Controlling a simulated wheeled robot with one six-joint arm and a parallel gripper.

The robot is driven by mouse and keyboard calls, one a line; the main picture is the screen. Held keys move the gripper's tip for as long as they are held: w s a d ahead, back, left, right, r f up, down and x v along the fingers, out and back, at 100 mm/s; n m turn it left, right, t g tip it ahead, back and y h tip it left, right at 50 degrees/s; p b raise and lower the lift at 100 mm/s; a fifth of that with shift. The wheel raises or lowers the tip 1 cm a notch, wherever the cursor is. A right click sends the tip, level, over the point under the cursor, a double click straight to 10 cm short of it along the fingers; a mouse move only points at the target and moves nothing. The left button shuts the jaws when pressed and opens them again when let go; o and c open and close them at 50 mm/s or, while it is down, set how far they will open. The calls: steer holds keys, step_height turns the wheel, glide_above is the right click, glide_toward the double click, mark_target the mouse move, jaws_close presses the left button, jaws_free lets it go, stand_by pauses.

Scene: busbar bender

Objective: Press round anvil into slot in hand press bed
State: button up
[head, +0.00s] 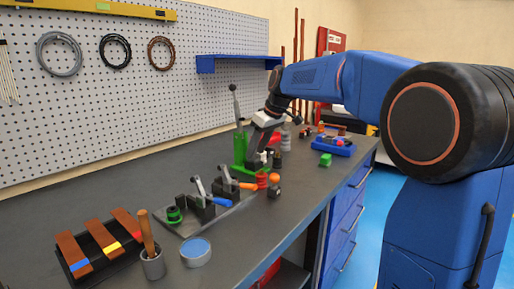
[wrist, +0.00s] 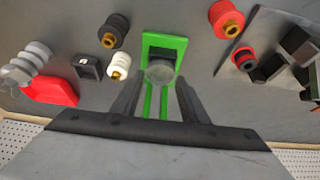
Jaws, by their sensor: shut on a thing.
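The green hand press (head: 240,152) stands toward the far part of the bench, its lever raised. In the wrist view its green bed (wrist: 176,43) lies straight ahead of my gripper. The round anvil (wrist: 160,72), a grey disc-like piece, is between my fingertips, over the green bed. My gripper (wrist: 160,88) is shut on it, one dark finger on each side. In the head view my gripper (head: 252,165) is low beside the press, and the anvil cannot be made out there. The slot is hidden, and I cannot tell whether the anvil touches the bed.
Close around are a black spool (wrist: 113,30), a white spool (wrist: 118,66), a small black block (wrist: 88,67), a red piece (wrist: 50,91) and a red spool (wrist: 226,18). A bender plate (head: 190,222) with levers stands nearer. A blue tray (head: 333,148) lies right.

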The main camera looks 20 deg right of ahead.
steer(key=shift+f, duration=0.6)
steer(key=o, duration=1.3)
steer(key=shift+o, duration=0.2)
steer(key=v, duration=1.7)
steer(key=shift+r, duration=0.2)
steer(key=shift+s+d, duration=0.1)
steer(key=shift+s, duration=0.05)
